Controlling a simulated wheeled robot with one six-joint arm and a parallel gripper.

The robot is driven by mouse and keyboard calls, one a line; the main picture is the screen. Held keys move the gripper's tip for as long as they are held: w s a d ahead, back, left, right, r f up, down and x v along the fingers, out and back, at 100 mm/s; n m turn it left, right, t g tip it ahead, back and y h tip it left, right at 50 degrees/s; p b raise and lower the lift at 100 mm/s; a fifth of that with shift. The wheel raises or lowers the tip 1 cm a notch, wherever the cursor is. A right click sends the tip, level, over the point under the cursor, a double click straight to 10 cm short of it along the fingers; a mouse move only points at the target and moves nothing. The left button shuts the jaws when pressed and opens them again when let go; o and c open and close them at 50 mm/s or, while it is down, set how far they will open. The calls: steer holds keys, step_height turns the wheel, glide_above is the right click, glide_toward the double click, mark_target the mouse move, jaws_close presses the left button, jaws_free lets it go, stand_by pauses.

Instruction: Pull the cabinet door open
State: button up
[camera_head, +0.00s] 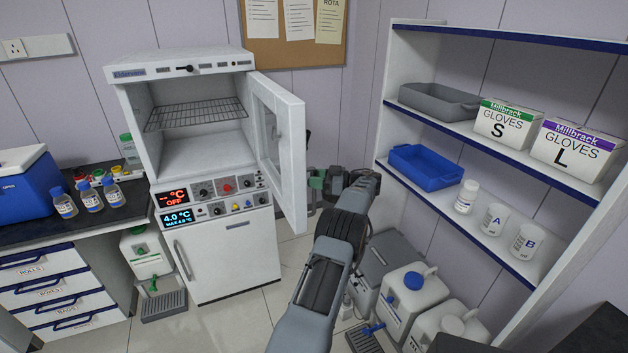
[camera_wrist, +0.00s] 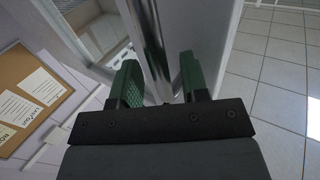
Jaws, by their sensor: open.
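The white upper cabinet (camera_head: 190,60) stands on a lower unit, and its windowed door (camera_head: 280,150) is swung wide open to the right. The wire shelf (camera_head: 197,113) inside shows. My gripper (camera_head: 318,184) is at the outer side of this door, partly hidden by my arm. In the wrist view, my gripper (camera_wrist: 162,88) has its green fingers spread. The door's upright edge (camera_wrist: 150,45) and a shiny vertical strip lie between or just beyond them. I cannot tell whether the fingers touch the door.
The lower door (camera_head: 225,255) is shut. A shelf unit (camera_head: 500,155) with trays and glove boxes stands at right. White canisters (camera_head: 405,290) stand on the floor below it. A bench (camera_head: 60,220) with bottles is at left. Tiled floor (camera_head: 265,315) is clear in front.

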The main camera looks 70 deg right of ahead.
steer(key=s+d+b, duration=0.1)
steer(key=s, duration=0.6)
steer(key=shift+b, duration=0.35)
steer(key=shift+d, duration=0.1)
